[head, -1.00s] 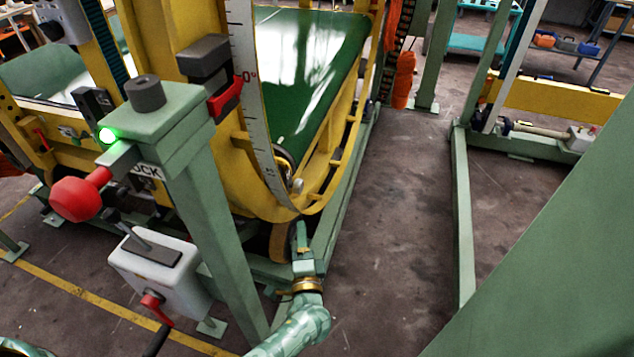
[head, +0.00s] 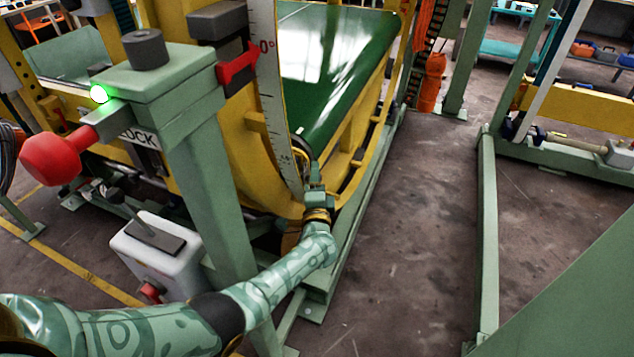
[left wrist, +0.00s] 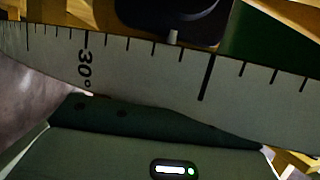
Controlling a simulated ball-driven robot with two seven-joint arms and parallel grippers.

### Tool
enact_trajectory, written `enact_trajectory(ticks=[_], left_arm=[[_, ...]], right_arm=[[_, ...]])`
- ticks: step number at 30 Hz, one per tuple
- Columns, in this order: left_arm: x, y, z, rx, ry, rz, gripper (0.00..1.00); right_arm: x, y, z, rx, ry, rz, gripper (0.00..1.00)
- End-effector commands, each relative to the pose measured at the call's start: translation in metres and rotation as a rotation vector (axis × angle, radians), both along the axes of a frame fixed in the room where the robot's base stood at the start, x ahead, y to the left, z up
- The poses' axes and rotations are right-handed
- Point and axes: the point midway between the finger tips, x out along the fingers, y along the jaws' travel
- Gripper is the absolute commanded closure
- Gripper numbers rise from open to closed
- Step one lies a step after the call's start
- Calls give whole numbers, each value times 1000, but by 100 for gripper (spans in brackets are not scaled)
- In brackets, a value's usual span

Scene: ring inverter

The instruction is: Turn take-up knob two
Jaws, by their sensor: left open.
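A small round, dark-rimmed part (head: 309,148) sits at the near lower end of the green belt, beside the yellow ring frame. It may be take-up knob two; no label on it can be read. My left gripper (head: 312,181) is at the ring's lower edge, just below this part and partly covering it. It is open, and I see nothing held in it. In the left wrist view, a dark rounded block (left wrist: 170,12) with a small grey peg (left wrist: 172,38) lies beyond the scale. Whether this is the knob I cannot tell. My right gripper is not in view.
The white degree scale (head: 272,95) curves along the yellow ring and crosses the left wrist view (left wrist: 130,60). A green post (head: 205,165) with a red knob (head: 50,160) and lit green lamp stands left, close to my arm. Open floor (head: 415,220) lies right.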

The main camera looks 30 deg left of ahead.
Motion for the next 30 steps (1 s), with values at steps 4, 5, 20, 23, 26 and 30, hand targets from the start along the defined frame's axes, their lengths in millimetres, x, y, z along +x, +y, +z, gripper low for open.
enact_trajectory(ticks=[4, 5, 20, 23, 26, 30], left_arm=[[0, 0, 1, 0, -1, 0, 41], [0, 0, 1, 0, -1, 0, 41], [0, -1, -3, 1, -24, -1, 85], [0, -1, -5, 2, -59, -2, 85], [0, -2, -8, 6, -113, -2, 85], [0, -1, -13, 11, -216, -2, 85]], right_arm=[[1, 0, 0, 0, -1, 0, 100], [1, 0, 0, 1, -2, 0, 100], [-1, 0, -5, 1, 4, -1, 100], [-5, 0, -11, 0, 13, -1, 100], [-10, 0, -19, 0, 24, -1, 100], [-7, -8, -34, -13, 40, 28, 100]])
